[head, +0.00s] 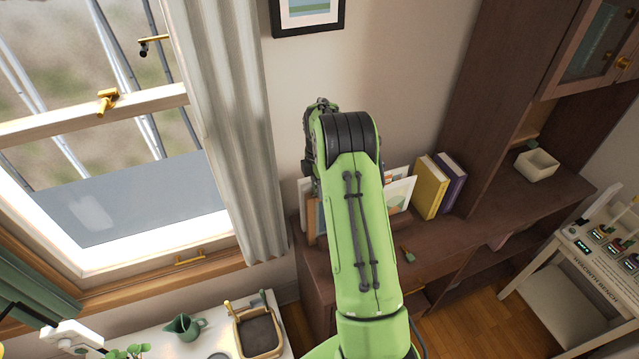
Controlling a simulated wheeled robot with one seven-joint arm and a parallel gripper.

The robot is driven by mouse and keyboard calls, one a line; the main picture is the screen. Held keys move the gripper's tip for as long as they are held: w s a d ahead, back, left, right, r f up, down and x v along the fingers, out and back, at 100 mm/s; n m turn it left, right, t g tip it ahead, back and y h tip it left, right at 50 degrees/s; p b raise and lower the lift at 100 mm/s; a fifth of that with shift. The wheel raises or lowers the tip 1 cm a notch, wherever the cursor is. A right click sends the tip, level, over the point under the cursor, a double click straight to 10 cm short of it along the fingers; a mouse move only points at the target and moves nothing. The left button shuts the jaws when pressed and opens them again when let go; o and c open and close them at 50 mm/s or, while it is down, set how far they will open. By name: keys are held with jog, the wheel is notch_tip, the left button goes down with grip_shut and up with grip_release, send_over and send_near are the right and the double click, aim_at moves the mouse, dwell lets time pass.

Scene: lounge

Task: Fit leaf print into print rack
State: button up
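My green arm reaches up the middle of the head view and bends over the dark wooden cabinet. Its far end is hidden behind its own links, so my gripper does not show. Behind the arm, on the cabinet top (440,243), several upright prints or cards stick out on both sides. A pale print (401,193) with a coloured picture shows at the right of the arm, and a wooden-edged piece (312,218) shows at the left. I cannot tell which is the leaf print. The print rack cannot be made out clearly; the arm covers most of this spot.
A yellow book (430,187) and a purple book (455,184) stand right of the prints. A small green object (407,254) lies near the cabinet's front. A white square bowl (536,165) sits farther right. A curtain (240,130) and window are left; a white table (215,335) holds a jug (186,326).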

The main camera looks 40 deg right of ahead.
jog(key=shift+r, duration=0.1)
jog(key=shift+c, duration=0.3)
grip_shut()
jog(key=shift+r+p, duration=2)
jog(key=shift+r, duration=1.1)
notch_tip(320, 180, up, 17)
jog(key=shift+r, duration=0.2)
dwell(0.9)
jog(key=shift+r, duration=1.45)
